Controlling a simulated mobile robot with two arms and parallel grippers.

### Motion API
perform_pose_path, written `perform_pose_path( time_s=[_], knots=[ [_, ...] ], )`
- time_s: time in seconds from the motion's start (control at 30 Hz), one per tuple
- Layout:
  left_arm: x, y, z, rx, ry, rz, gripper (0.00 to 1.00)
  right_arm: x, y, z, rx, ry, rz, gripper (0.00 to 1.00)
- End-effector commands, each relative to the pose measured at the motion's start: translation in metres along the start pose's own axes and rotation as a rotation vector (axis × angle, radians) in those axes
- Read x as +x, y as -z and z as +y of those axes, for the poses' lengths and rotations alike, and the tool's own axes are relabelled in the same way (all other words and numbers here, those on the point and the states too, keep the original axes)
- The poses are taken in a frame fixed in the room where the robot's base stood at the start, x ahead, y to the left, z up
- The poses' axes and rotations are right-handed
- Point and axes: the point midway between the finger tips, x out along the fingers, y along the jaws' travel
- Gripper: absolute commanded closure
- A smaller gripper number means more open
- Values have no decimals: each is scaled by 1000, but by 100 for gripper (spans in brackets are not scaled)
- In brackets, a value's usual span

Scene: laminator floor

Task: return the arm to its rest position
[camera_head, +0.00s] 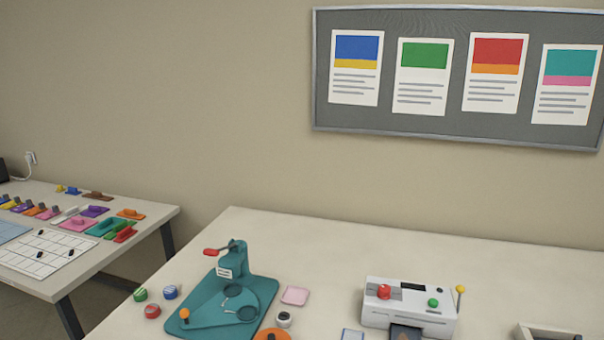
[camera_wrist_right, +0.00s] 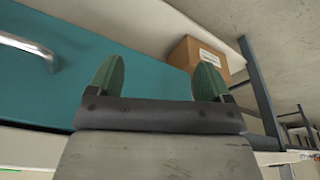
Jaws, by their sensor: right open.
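My right gripper (camera_wrist_right: 157,82) shows in the right wrist view with its two green fingertips wide apart. It is open and nothing is between the fingers. Behind it are a teal panel with a metal handle and a cardboard box. Neither of my arms shows in the head view, and my left gripper is in no view.
The near table (camera_head: 330,235) bears a teal press (camera_head: 220,300), a white laminator (camera_head: 410,305) and a tray (camera_head: 550,332). A second table (camera_head: 70,270) at left holds coloured pieces. The cardboard box (camera_wrist_right: 195,55) and teal panel (camera_wrist_right: 110,75) are near my right gripper.

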Motion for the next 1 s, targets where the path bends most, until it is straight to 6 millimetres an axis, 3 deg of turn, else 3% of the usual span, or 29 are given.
perform_pose_path(
  time_s=[0.03, 0.2, 0.4, 0.5, 0.7, 0.83, 1.0],
  knots=[
    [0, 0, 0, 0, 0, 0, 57, 24, -10, -1, -2, 2, -18, 20],
    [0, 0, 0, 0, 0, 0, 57, 104, -55, -4, -10, 6, -57, 20],
    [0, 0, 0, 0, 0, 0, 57, 175, -131, -8, -21, 11, -103, 20],
    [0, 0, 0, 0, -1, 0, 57, 198, -172, -8, -27, 13, -125, 20],
    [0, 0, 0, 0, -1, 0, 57, 216, -233, -8, -34, 15, -150, 20],
    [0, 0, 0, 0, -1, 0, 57, 219, -250, -8, -37, 16, -156, 20],
    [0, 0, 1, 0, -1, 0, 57, 219, -254, -8, -38, 16, -156, 20]
  ],
)
